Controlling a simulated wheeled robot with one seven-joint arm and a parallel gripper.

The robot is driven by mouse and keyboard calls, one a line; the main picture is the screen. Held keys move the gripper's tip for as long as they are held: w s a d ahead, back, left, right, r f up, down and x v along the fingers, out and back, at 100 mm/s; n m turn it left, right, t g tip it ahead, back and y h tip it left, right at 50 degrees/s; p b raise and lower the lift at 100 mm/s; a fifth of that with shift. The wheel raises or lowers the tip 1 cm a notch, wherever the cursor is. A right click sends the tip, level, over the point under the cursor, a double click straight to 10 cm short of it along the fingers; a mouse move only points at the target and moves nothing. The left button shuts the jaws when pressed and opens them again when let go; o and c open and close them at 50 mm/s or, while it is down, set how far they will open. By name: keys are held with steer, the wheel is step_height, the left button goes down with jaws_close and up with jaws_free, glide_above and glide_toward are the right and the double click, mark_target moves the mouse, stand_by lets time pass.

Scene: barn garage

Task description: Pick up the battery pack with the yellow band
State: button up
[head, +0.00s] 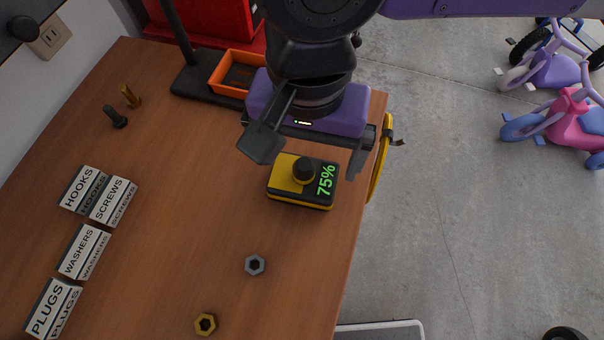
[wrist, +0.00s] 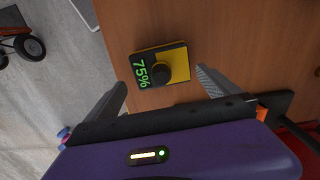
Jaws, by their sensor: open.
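The battery pack (head: 284,184) lies on the wooden workbench (head: 170,190) near its right edge. It has a yellow part, a black part with a green "75%" and a black round knob on top. It also shows in the wrist view (wrist: 148,61), just beyond the fingers. My gripper (head: 312,150) is open and empty, above the bench and behind the pack in the head view. In the wrist view my gripper's two fingers (wrist: 160,85) are spread wide, one toward each side of the pack. The fingers appear apart from it.
A grey nut (head: 254,265) and a brass nut (head: 205,324) lie nearer the front. Label blocks (head: 84,252) stand along the left. Two bolts (head: 117,121) are at the back left. An orange tray (head: 217,84) is behind my gripper. The bench around the pack is clear.

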steer(key=shift+s+a+f+p, duration=0.1)
steer(key=shift+f+p, duration=0.1)
steer(key=shift+f, duration=1.15)
steer(key=shift+a+f+p, duration=0.1)
steer(key=shift+f+p, duration=0.1)
steer(key=shift+f, duration=1.1)
steer(key=c, duration=1.6)
steer(key=shift+o, duration=0.2)
steer(key=shift+r, duration=0.15)
